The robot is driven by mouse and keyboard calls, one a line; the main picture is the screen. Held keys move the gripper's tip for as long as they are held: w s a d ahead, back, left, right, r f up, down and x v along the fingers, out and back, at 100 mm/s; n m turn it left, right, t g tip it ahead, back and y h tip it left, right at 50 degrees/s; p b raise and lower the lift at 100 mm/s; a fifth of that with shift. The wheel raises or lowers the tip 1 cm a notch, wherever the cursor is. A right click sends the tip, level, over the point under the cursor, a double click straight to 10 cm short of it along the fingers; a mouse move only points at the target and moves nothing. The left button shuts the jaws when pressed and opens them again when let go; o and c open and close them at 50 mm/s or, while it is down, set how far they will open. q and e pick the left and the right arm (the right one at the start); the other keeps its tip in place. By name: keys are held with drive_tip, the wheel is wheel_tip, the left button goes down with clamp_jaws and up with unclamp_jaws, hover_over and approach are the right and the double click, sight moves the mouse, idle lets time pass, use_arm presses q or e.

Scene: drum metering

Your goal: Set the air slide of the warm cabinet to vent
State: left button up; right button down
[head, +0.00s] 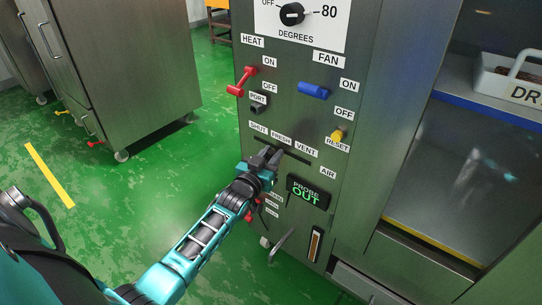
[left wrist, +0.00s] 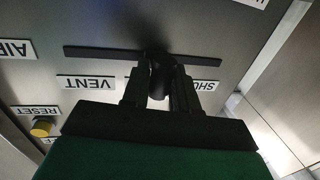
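The air slide is a dark horizontal slot (head: 296,155) in the cabinet's metal front, with the labels SHUT (head: 258,128), FRESH (head: 281,137) and VENT (head: 306,150) above it. In the left wrist view the panel appears upside down, and the slide's black knob (left wrist: 160,78) stands between the VENT label (left wrist: 87,82) and the partly hidden SHUT label (left wrist: 207,85), about at FRESH. My left gripper (head: 268,157) is at the slot. Its two dark fingers (left wrist: 160,88) are on either side of the knob and look closed on it. My right gripper is out of view.
Near the slide are the yellow RESET button (head: 337,136), the PROBE OUT display (head: 308,192), the red HEAT lever (head: 242,80) and the blue FAN switch (head: 313,90). A glass-fronted chamber is at right. Green floor (head: 180,190) is open at left.

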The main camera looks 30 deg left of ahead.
sight(301, 157)
use_arm(q)
clamp_jaws()
drive_tip(key=d, duration=0.2)
drive_tip(key=d+p, duration=0.1)
drive_tip(key=d, duration=0.2)
drive_tip(key=d+p, duration=0.1)
drive_tip(key=d, duration=0.1)
drive_tip(key=shift+s+d, duration=0.35)
drive_tip(key=shift+d, duration=0.45)
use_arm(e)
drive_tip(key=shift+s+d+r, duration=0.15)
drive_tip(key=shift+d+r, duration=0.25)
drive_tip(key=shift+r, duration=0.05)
use_arm(q)
drive_tip(key=shift+f, duration=0.1)
drive_tip(key=shift+o, duration=2.4)
unclamp_jaws()
drive_tip(key=shift+d, duration=0.1)
drive_tip(key=shift+o, duration=0.2)
drive_tip(key=shift+s, duration=0.1)
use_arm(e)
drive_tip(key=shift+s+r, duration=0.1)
